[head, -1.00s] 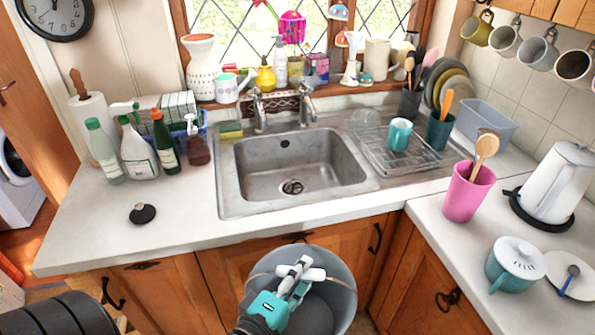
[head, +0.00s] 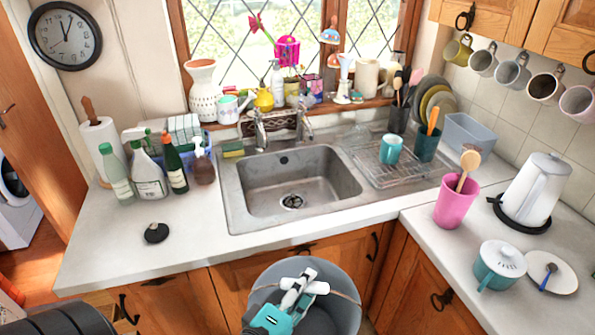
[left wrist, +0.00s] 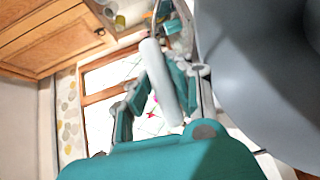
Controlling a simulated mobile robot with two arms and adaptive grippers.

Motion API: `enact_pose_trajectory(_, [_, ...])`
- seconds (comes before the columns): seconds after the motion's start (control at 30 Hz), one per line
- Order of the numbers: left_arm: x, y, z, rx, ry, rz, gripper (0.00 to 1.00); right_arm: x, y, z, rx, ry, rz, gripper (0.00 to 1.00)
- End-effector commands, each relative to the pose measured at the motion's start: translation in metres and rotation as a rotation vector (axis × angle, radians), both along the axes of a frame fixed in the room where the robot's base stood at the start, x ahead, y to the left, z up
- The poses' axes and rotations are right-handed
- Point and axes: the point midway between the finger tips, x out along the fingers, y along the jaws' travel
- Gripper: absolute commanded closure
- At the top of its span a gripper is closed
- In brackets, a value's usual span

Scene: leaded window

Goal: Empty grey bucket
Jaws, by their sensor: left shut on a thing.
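The grey bucket (head: 345,311) is at the bottom middle of the head view, in front of the cupboard doors and below the counter edge. It looks upright; what is inside cannot be made out. My left gripper (head: 299,288), teal with pale fingers, is over its mouth. It is shut on the bucket's handle, whose white grip (left wrist: 160,82) lies between the fingers in the left wrist view. The bucket's grey wall (left wrist: 255,75) fills the right of that view. The sink (head: 290,185) is behind the bucket and looks empty. My right gripper is out of view.
Bottles (head: 147,175) and a black plug (head: 157,232) stand left of the sink. The taps (head: 260,135) rise behind it. A drying rack (head: 405,170) with a teal mug (head: 391,149) is to its right. A pink pot (head: 455,203) stands on the right counter.

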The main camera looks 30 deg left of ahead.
Motion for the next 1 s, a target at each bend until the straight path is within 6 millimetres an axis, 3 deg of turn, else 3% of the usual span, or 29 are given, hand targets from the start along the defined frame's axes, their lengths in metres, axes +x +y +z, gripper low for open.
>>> enact_pose_trajectory(0.03, [0.0,0.0,0.023,0.0,-0.005,0.0,1.0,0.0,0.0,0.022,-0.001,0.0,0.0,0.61])
enact_pose_trajectory(0.1, [0.0,0.0,0.039,0.0,-0.005,0.0,1.0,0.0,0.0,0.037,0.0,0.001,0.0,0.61])
enact_pose_trajectory(0.43, [0.0,0.0,0.091,0.0,-0.004,0.0,1.0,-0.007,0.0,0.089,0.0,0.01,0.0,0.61])
enact_pose_trajectory(0.5, [0.0,-0.001,0.079,-0.008,0.002,0.003,1.0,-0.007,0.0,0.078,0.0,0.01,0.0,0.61])
enact_pose_trajectory(0.9, [0.0,0.0,0.08,-0.003,-0.003,0.002,1.0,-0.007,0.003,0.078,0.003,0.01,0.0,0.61])
enact_pose_trajectory(1.0, [0.003,0.014,0.082,0.0,-0.002,0.026,1.0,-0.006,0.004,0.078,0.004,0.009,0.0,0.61])
